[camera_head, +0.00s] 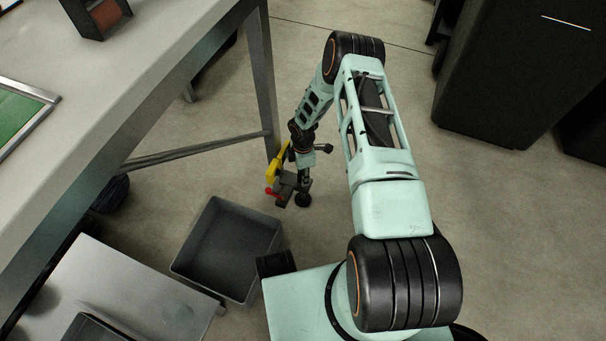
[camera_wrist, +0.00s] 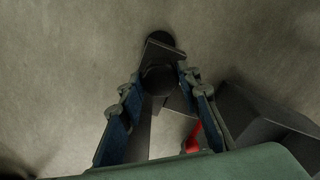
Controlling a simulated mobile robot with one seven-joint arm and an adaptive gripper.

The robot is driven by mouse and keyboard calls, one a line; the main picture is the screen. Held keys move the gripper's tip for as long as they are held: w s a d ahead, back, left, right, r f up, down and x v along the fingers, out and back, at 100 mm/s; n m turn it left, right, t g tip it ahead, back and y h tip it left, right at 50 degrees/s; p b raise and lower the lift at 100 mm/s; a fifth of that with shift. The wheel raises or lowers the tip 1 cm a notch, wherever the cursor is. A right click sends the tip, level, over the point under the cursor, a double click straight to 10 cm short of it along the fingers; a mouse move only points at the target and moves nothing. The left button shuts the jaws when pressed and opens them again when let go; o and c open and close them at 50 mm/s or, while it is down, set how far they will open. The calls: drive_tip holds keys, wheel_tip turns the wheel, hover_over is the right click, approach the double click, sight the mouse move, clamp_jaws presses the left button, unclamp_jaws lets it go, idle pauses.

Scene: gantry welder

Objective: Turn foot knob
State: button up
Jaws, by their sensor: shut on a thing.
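The foot knob (camera_wrist: 158,80) is a dark round piece between my fingertips in the wrist view. A flat dark bracket and a black round foot pad (camera_wrist: 161,40) show beyond it, against the floor. My gripper (camera_wrist: 160,84) is shut on the knob, with one blue-padded finger on each side. In the head view my arm reaches down beside the table leg, and the black foot pad (camera_head: 303,199) shows at its end. The knob itself is mostly hidden there. A red part (camera_head: 271,192) sits just left of the foot and also shows in the wrist view (camera_wrist: 192,138).
The table (camera_head: 150,60) and its leg (camera_head: 262,80) stand to the left, with a brace running from the leg. An open grey bin (camera_head: 190,275) lies on the floor close to my gripper. A dark cabinet (camera_head: 520,70) is at upper right. Floor right of my arm is clear.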

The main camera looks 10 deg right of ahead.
drive_tip(key=shift+n, duration=0.6)
drive_tip(key=o, duration=1.2)
drive_tip(key=shift+c, duration=0.2)
drive_tip(key=shift+r, duration=0.15)
wheel_tip(320, 180, up, 12)
